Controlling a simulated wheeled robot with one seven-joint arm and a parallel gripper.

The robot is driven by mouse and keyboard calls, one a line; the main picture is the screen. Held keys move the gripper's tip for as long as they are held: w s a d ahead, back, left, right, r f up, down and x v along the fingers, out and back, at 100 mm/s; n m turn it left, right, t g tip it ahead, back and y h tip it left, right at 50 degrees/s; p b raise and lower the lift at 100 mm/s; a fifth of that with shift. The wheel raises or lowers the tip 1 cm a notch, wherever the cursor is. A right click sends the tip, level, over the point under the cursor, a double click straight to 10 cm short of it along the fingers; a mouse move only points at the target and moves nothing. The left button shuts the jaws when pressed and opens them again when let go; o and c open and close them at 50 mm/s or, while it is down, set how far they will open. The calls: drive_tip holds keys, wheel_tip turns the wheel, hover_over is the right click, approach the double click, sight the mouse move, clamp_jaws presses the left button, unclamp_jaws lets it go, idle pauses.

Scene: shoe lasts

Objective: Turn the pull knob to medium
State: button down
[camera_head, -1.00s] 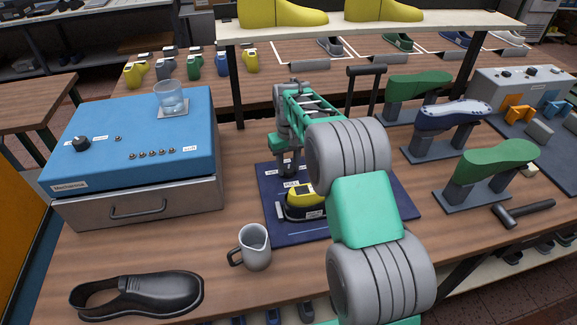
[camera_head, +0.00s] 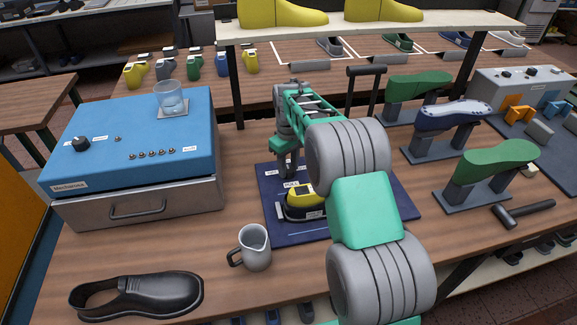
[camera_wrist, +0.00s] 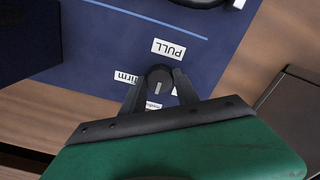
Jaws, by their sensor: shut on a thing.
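The pull knob (camera_wrist: 159,76) is a small round dark knob with a light pointer mark, on a dark blue board (camera_wrist: 95,25). In the wrist view my gripper (camera_wrist: 160,86) has one finger on each side of the knob and is shut on it. The pointer mark runs roughly up and down in the picture, toward the partly hidden label between the fingers. A "PULL" label (camera_wrist: 169,49) lies above the knob, and a partly covered "firm" label (camera_wrist: 126,77) lies to its left. In the head view my gripper (camera_head: 287,172) reaches down to the board's back left part, hiding the knob.
A yellow and black shoe piece (camera_head: 305,198) sits on the board in front of my gripper. A grey pitcher (camera_head: 254,250) stands at the front. A blue-topped box (camera_head: 140,125) stands left. Green lasts (camera_head: 495,158) on stands and a hammer (camera_head: 525,211) are right.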

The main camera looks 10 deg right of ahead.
sight(288, 169)
drive_tip(key=shift+r, duration=0.1)
drive_tip(key=c, duration=0.9)
unclamp_jaws()
wheel_tip(288, 169, up, 7)
drive_tip(key=shift+r+b, duration=0.1)
drive_tip(key=shift+b, duration=0.35)
drive_tip(key=shift+r, duration=0.25)
